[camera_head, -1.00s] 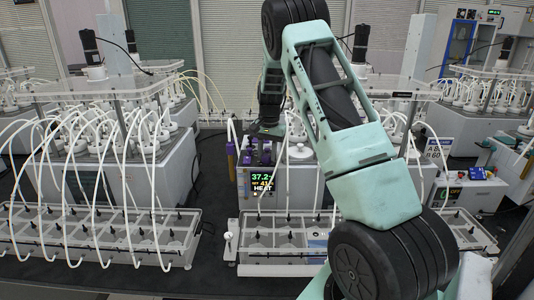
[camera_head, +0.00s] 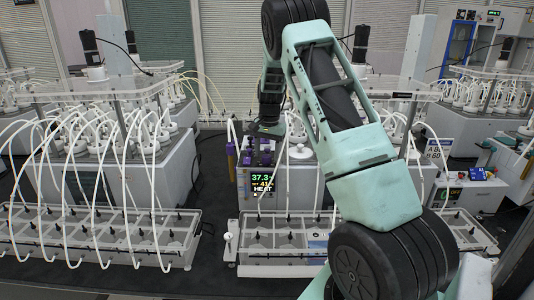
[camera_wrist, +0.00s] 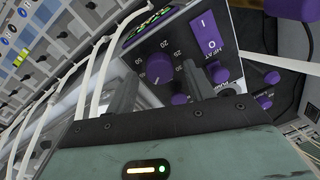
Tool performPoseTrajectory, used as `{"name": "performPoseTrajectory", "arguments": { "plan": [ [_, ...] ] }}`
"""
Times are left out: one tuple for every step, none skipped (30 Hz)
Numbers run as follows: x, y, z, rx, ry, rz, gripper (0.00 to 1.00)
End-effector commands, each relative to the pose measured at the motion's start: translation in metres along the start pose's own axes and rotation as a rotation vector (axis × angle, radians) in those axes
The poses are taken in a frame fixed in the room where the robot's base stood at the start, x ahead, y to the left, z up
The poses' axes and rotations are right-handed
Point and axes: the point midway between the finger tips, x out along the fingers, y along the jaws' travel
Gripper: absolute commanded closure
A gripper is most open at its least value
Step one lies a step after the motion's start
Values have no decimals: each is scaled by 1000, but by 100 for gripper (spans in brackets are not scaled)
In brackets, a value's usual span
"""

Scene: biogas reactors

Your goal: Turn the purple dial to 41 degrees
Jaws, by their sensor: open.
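The purple dial (camera_wrist: 160,67) is a round knob on a dark panel in the wrist view, with white scale numbers around it. My gripper (camera_wrist: 160,88) is open, with one grey finger on each side below the dial. The dial shows between and beyond the fingertips, apart from them, with nothing held. The display (camera_head: 262,184) on the box's front reads 37.3, with a set value that looks like 41, and HEAT. The dial's exact pointer angle is too small to read.
A purple switch (camera_wrist: 206,33) and smaller purple knobs (camera_wrist: 217,72) sit beside the dial. White tubes (camera_wrist: 97,80) run close to the left finger. In the head view, a clear rack (camera_head: 280,232) stands before the box and tubed reactors (camera_head: 100,150) stand left.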

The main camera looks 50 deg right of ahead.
Motion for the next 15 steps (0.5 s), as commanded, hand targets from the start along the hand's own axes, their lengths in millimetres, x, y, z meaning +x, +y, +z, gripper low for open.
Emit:
{"name": "performPoseTrajectory", "arguments": {
  "plan": [
    [-4, 0, 0, 0, 3, -2, 47],
    [-8, -1, -1, 0, 4, -3, 47],
    [-14, 0, -1, 0, 4, -4, 47],
    [-19, 0, -1, 0, 4, -3, 47],
    [-24, 0, -1, 0, 5, -4, 47],
    [-31, -1, -1, -1, 5, -4, 47],
    [-36, 0, -1, -1, 5, -4, 47],
    [-41, 0, -1, -1, 5, -3, 47],
    [-47, 0, -1, -1, 5, -3, 47],
    [-52, 0, -1, -1, 4, -3, 47],
    [-55, -1, -1, -1, 5, -3, 47],
    [-60, -1, -1, 0, 3, -3, 47],
    [-63, 0, -1, 0, 4, -3, 47],
    [-65, 0, -1, 0, 4, -3, 47],
    [-68, 0, 0, 0, 3, -2, 47]
  ]
}}
